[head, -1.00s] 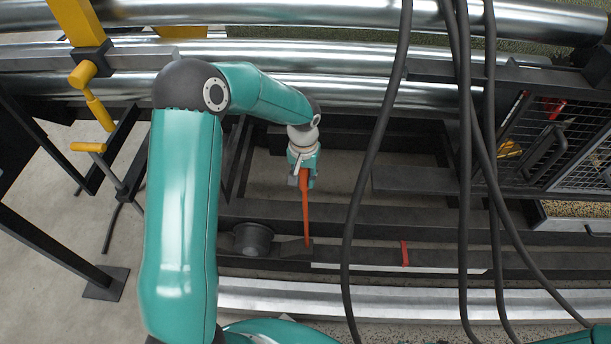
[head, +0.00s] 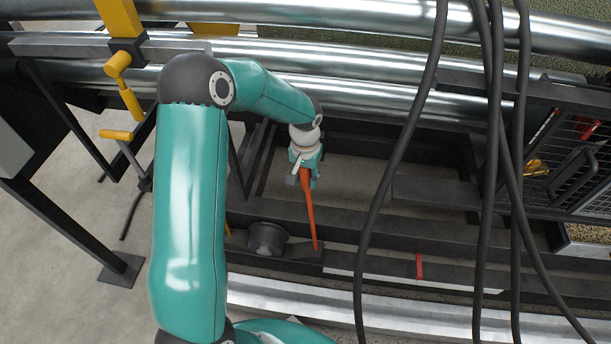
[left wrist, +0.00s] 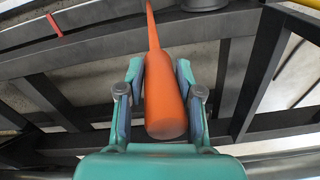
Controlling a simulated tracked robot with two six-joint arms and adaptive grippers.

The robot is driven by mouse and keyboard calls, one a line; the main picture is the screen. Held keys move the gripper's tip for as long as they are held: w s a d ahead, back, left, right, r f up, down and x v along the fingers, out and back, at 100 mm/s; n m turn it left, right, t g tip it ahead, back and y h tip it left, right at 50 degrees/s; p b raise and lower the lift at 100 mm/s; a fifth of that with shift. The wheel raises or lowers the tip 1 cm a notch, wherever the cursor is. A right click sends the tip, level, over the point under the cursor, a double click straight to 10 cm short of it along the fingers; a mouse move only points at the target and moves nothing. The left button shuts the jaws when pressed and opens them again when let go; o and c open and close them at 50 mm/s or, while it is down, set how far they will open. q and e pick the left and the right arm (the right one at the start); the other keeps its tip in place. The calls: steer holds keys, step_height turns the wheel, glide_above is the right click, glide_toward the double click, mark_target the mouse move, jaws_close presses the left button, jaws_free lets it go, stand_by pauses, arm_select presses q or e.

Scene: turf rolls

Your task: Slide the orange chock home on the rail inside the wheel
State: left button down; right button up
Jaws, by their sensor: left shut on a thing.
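The orange chock shows as a long orange shaft (head: 309,210) that tapers down toward the dark rail (head: 400,272). My left gripper (head: 305,178) is shut on its thick upper end. The left wrist view shows the same orange shaft (left wrist: 164,95) between the two fingers, pointing away from the palm. Its thin end meets or overlaps a dark wedge-like piece (head: 300,251) on the rail; I cannot tell whether they are joined. The dark round wheel (head: 268,238) is just left of that piece. A red mark (head: 419,265) crosses the rail to the right. My right gripper is not visible.
Black cables (head: 400,150) hang in front of the right side. Shiny metal rollers (head: 340,80) run across the back. A yellow clamp (head: 120,65) stands at upper left. A mesh cage (head: 570,150) is at right. A dark frame surrounds the gripper.

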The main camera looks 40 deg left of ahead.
arm_select(q)
steer(key=shift+s+f, duration=0.35)
steer(key=c, duration=1.2)
jaws_free()
steer(key=o, duration=0.5)
steer(key=shift+w+a+f, duration=0.1)
steer(key=shift+w, duration=0.1)
